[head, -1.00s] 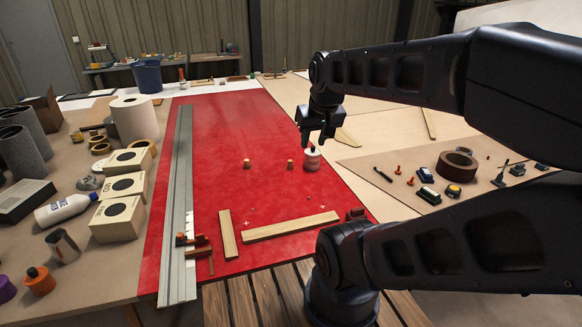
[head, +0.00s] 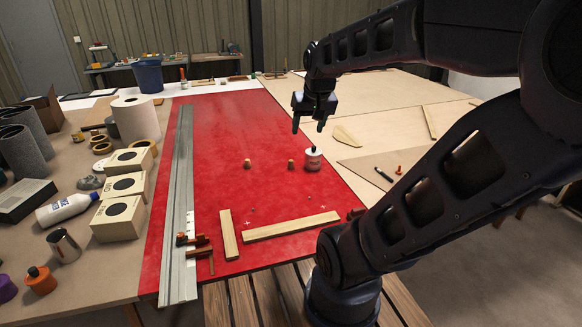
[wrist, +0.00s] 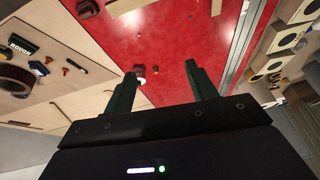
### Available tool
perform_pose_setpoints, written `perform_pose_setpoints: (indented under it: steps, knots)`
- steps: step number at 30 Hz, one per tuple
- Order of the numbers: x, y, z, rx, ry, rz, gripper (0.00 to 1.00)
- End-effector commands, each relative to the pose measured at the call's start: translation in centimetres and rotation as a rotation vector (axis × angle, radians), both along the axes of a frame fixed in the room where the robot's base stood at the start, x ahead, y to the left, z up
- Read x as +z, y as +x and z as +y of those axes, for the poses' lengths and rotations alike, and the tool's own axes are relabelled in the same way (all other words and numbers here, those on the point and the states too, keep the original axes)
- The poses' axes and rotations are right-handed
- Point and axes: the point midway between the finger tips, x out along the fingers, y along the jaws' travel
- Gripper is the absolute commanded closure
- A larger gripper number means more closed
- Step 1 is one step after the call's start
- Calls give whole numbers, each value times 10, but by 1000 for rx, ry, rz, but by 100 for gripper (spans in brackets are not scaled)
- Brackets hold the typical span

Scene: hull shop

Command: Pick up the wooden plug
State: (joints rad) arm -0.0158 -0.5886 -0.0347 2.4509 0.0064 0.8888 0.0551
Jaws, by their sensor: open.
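My gripper (head: 308,130) is open and empty. It hangs above the sheet with its fingers pointing down, higher than the plugs and slightly right of the right one in the picture. In the wrist view, small brownish objects show between the open fingers, too small to tell apart.
A long grey metal rail (head: 180,200) runs along the sheet's left side. Two wood strips lie near the front, one of them long (head: 290,226).

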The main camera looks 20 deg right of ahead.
Motion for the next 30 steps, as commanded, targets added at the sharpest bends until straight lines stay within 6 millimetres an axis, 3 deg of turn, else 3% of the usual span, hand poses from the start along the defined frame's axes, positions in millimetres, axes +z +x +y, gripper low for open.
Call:
perform_pose_setpoints:
  steps: [14,23,30]
  knots:
    - [-18,134,-19,-142,57,26,43]
    - [-52,217,-33,-235,69,36,43]
    - [-91,279,-46,-308,65,41,43]
